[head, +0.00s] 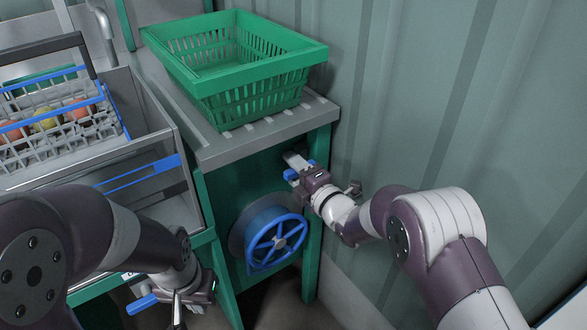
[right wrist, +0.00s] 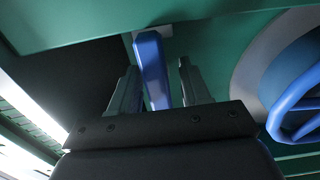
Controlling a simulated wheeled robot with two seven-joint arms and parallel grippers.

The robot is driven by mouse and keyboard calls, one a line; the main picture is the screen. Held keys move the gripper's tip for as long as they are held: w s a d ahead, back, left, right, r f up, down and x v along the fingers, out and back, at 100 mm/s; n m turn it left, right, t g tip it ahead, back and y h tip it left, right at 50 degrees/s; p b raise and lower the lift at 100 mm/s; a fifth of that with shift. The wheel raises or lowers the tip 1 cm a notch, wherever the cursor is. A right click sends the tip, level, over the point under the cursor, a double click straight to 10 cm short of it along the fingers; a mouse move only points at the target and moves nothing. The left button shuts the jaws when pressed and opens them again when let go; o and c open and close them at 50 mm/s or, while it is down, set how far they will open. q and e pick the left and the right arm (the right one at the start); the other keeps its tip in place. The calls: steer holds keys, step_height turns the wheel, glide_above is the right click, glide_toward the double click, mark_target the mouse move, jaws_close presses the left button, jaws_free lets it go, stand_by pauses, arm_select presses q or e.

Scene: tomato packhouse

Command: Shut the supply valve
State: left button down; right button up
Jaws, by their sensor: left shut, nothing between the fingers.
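A blue handwheel (head: 275,240) with spokes is mounted on the green front panel below the grey slatted top. A blue lever (right wrist: 152,66) on a pale base shows in the right wrist view, standing between the fingers of my right gripper (right wrist: 158,92). The fingers are apart, one on each side of it, with a gap on its right. In the head view my right gripper (head: 299,176) is at the panel, above and right of the wheel, and partly hides the lever. My left gripper (head: 183,303) is shut and empty at lower left, beside another blue handle (head: 142,304).
A green basket (head: 235,97) stands on the slatted grey top (head: 262,133). A grey sink-like tub (head: 150,150) with a wire basket (head: 92,137) of produce is at left. The corrugated wall (head: 430,90) closes off the right side, close to my right arm.

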steer(key=p+v, duration=0.3)
steer(key=v, duration=0.9)
steer(key=shift+s+d, duration=0.2)
steer(key=shift+s, duration=0.1)
